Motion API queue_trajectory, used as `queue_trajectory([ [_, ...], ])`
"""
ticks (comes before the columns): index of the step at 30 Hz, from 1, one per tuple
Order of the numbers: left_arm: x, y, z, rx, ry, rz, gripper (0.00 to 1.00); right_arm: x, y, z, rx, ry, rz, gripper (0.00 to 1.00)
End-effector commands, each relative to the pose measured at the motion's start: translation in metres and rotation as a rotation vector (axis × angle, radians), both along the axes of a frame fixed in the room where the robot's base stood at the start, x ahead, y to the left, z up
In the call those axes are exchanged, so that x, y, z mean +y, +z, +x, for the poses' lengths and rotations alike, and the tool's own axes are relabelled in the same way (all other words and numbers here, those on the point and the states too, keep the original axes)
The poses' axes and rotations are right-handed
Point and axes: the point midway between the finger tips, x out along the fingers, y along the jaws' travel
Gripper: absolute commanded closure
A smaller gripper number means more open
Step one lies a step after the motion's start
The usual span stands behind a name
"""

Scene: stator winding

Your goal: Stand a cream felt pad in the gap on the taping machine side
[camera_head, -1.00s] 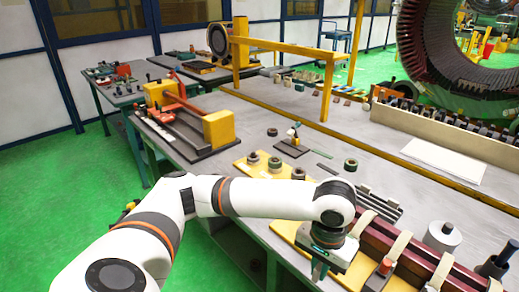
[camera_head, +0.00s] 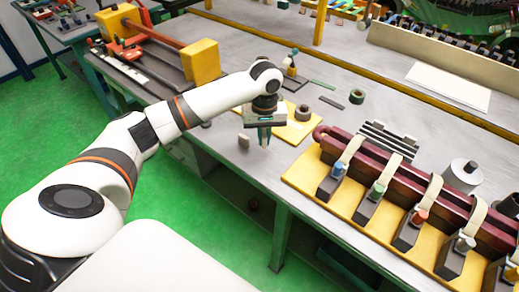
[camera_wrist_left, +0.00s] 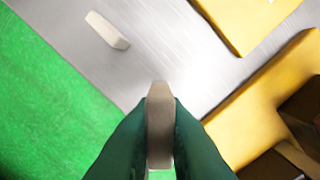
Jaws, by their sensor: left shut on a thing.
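My left gripper (camera_head: 264,135) points down near the bench's front edge. In the left wrist view its green fingers (camera_wrist_left: 160,135) are shut on a cream felt pad (camera_wrist_left: 160,115), which stands upright between them. In the head view this held pad is hidden by the fingers. The machine with the red bar and yellow blocks (camera_head: 201,61) is behind and left. My right gripper is not in view.
The maroon coil (camera_head: 395,185) lies strapped by cream bands on a yellow board (camera_head: 300,176) to the right. A smaller yellow board (camera_head: 299,131) with a dark ring (camera_head: 302,113) is beside the gripper. The grey bench (camera_head: 225,155) drops to green floor in front.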

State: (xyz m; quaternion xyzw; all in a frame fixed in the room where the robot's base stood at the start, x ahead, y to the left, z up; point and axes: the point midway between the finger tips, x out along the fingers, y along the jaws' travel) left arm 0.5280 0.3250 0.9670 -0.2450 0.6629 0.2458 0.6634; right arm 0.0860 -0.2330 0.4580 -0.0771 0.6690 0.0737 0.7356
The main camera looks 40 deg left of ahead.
Motion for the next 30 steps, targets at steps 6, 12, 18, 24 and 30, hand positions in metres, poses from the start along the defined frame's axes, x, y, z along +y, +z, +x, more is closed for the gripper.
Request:
queue_trajectory([
  [6,-0.001,-0.032,0.0,0.001,-0.001,-0.001,1.0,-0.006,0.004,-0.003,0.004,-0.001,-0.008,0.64],
  [12,-0.001,-0.056,-0.001,0.002,-0.002,-0.001,1.0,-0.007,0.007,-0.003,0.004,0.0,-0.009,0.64],
  [18,0.0,-0.073,-0.001,0.0,-0.001,0.0,1.0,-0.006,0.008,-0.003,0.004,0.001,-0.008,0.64],
  [24,0.0,-0.072,0.0,-0.001,-0.002,0.001,1.0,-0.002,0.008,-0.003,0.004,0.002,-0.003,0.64],
  [30,-0.001,-0.075,0.0,-0.001,-0.002,0.0,0.77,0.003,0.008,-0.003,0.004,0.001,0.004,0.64],
])
